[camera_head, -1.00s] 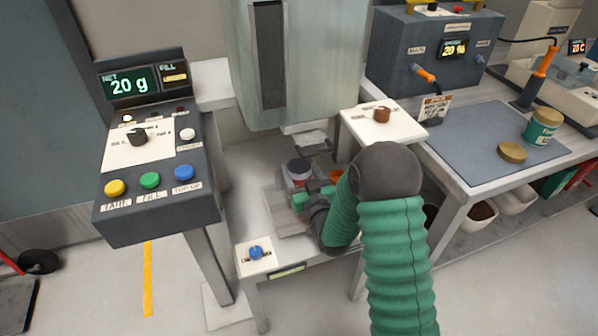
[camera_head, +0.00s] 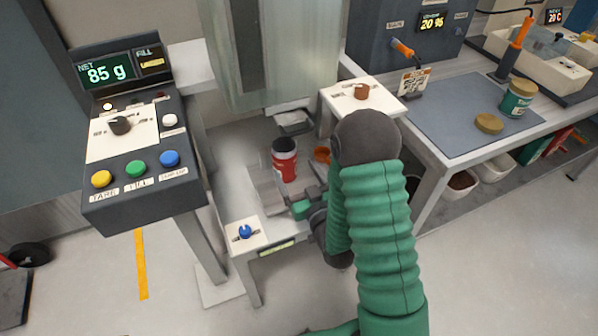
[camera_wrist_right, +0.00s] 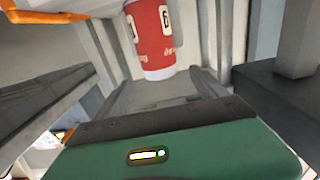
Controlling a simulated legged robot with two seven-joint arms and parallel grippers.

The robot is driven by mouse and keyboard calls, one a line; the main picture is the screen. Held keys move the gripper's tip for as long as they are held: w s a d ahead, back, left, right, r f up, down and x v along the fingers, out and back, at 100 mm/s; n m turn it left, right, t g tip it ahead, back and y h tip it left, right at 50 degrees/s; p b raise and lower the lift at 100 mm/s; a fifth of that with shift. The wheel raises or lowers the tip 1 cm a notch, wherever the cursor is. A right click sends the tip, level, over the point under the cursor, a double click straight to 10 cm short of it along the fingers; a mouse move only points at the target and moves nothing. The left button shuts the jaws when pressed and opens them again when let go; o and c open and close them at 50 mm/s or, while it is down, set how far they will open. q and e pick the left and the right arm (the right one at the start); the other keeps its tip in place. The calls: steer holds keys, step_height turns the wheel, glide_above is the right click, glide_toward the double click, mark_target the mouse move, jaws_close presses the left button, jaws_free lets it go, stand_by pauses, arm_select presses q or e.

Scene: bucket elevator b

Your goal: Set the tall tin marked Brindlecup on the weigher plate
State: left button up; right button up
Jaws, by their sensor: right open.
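A tall red tin (camera_head: 285,160) with a white band and dark open-looking top stands upright under the grey column, on the low stand. In the right wrist view the tin (camera_wrist_right: 152,45) hangs at the top of the picture, its lettering upside down and not fully legible. My right gripper (camera_head: 288,194) is open, just in front of the tin and apart from it. The weigher plate under the tin is mostly hidden by the tin and gripper. My left gripper is not in view.
A console with yellow, green and blue buttons (camera_head: 136,168) stands at left. A blue knob (camera_head: 245,231) sits on the stand's front corner. At right, a bench mat (camera_head: 450,115) holds a green-labelled jar (camera_head: 517,98) and a loose gold lid (camera_head: 489,124). An orange item (camera_head: 322,155) lies beside the tin.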

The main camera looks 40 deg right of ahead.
steer(key=a+f+n+g+y+p, duration=0.2)
steer(key=a+f+g+y+p, duration=0.15)
steer(key=a+g, duration=0.35)
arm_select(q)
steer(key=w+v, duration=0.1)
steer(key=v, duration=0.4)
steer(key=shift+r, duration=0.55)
arm_select(e)
steer(key=s+a+r+g, duration=0.1)
steer(key=s+a+g, duration=0.2)
steer(key=s, duration=0.4)
steer(key=s+a+r+g, duration=0.2)
steer(key=s+a+g, duration=0.2)
steer(key=s, duration=0.4)
steer(key=shift+a+r+n+g+y, duration=0.15)
steer(key=shift+r+n+g+y, duration=0.05)
steer(key=shift+n+g+y, duration=0.25)
